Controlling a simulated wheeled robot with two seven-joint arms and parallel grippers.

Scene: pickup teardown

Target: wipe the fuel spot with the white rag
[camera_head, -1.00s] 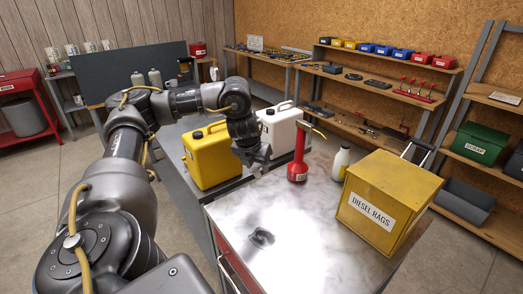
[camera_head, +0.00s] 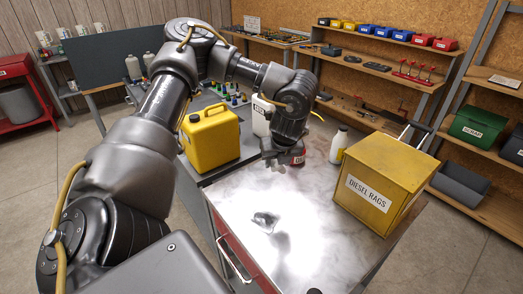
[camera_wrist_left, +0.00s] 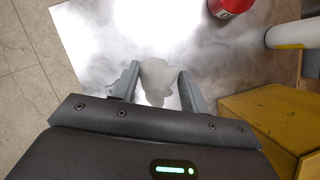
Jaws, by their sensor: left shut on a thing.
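The dark fuel spot (camera_head: 264,220) lies on the pale, shiny worktop (camera_head: 330,245). My left gripper (camera_head: 273,163) is above the worktop, beyond the spot and in front of the red can (camera_head: 298,156). In the left wrist view, my left gripper (camera_wrist_left: 158,80) is shut on the white rag (camera_wrist_left: 156,76), which bunches up between its fingers. The spot cannot be made out in the wrist view. My right gripper is not in view.
The yellow diesel rags box (camera_head: 385,180) stands at the right of the worktop. A white bottle (camera_head: 339,145) stands beside the red can. A yellow canister (camera_head: 211,138) and a partly hidden white canister (camera_head: 261,117) stand further back. The worktop around the spot is clear.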

